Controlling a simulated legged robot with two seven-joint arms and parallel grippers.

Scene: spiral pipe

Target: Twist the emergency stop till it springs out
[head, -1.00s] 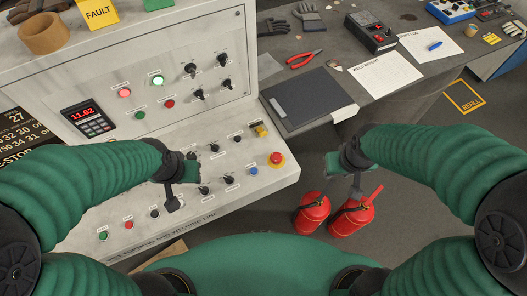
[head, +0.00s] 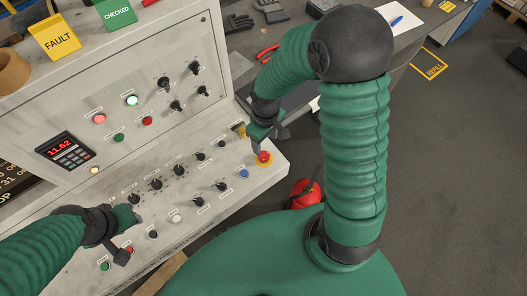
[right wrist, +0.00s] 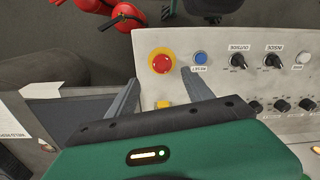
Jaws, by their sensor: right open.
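The emergency stop (head: 263,157) is a red mushroom button on a yellow ring at the right end of the console's sloping panel. It also shows in the right wrist view (right wrist: 161,62), just beyond my fingertips. My right gripper (head: 257,148) is over the panel right at the button, fingers pointing down. In the right wrist view its two fingers (right wrist: 160,78) are spread apart, one to each side of the button's line, with nothing between them. Contact with the button cannot be told. My left gripper (head: 128,240) hangs over the panel's lower left; its jaw opening is unclear.
A blue button (right wrist: 200,58) and black knobs (right wrist: 238,61) sit beside the stop. A yellow part (head: 239,130) is just behind it. A red fire extinguisher (head: 305,193) stands on the floor past the panel's right edge. A dark table adjoins the console.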

